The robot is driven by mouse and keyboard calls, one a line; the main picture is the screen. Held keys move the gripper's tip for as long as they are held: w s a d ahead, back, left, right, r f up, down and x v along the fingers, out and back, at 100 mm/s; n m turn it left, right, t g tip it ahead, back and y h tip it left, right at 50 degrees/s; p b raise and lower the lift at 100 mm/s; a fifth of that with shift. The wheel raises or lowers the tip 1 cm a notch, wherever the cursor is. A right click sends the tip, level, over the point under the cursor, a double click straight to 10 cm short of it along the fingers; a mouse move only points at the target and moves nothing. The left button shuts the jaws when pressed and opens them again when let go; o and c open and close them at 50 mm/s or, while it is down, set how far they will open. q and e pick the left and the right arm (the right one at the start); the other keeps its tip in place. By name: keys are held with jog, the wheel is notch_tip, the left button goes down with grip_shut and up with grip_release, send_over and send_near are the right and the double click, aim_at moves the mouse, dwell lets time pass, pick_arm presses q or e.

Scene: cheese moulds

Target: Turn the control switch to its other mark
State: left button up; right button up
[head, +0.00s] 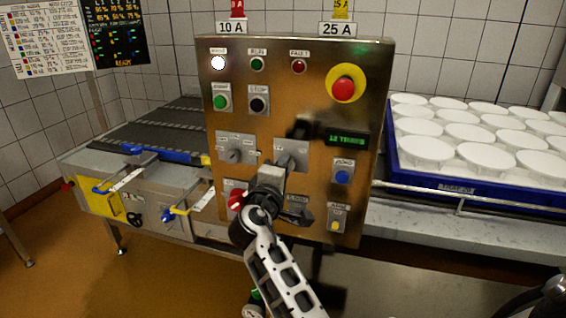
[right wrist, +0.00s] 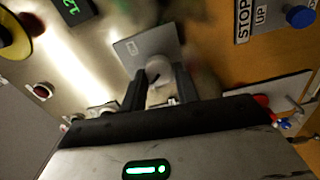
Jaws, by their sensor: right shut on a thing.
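The brown metal control panel (head: 300,100) stands upright in the middle of the head view. A rotary switch on a grey plate (head: 291,151) sits right of centre on it, partly hidden by my right gripper (head: 282,166). In the right wrist view the switch's round pale knob (right wrist: 158,70) lies between the two dark fingers of my right gripper (right wrist: 161,80), which is shut on it. The marks on its plate (right wrist: 145,45) are too small to read. A second rotary switch (head: 234,154) is to the left, apart from my gripper. My left gripper is not in view.
A red emergency button (head: 343,89), green button (head: 221,102) and black button (head: 259,104) are above. A red knob (head: 237,199) and blue button (head: 343,177) are close by. A conveyor (head: 150,135) stands left; a blue tray (head: 450,188) of white moulds stands right.

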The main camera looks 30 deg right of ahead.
pick_arm(q)
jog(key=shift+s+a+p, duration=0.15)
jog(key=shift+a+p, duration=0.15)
jog(key=shift+p, duration=0.05)
pick_arm(e)
jog(key=shift+n, duration=0.7)
jog(key=o, duration=0.9)
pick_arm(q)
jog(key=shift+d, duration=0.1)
pick_arm(e)
jog(key=shift+o, duration=0.2)
